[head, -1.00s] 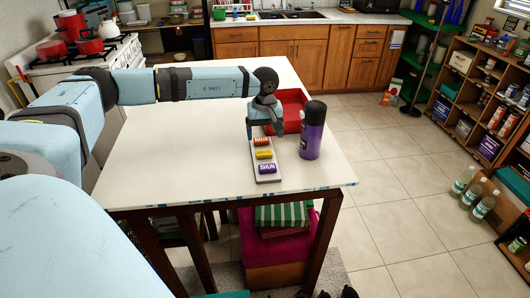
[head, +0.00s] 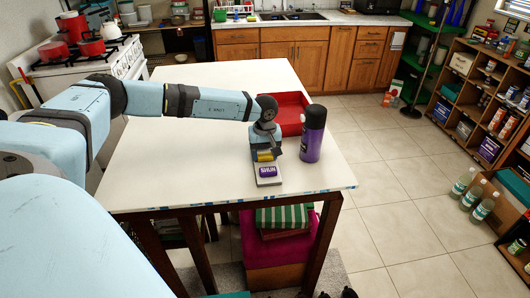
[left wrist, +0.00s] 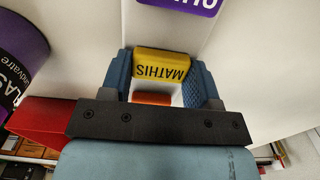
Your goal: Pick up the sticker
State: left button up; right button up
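A grey tray (head: 262,183) on the white table holds small name stickers shaped like blocks. A yellow sticker (head: 265,156) marked MATHIS lies in the middle; it also shows in the left wrist view (left wrist: 161,66). My left gripper (head: 266,154) is lowered over it, with its blue fingers (left wrist: 162,80) on either side of the yellow sticker. The fingers are apart, and firm contact is not clear. A purple sticker (head: 268,171) lies nearer the front edge. An orange sticker (left wrist: 152,99) shows between the fingers in the wrist view. My right gripper is not in view.
A purple bottle (head: 312,140) stands close to the right of my left gripper. A red open box (head: 291,127) lies behind it. The table (head: 185,160) is clear to the left. Its front edge is close to the tray.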

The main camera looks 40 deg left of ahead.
pick_arm(q)
jog(key=c, duration=0.4)
jog(key=shift+o, duration=0.2)
jog(key=shift+r, duration=0.1)
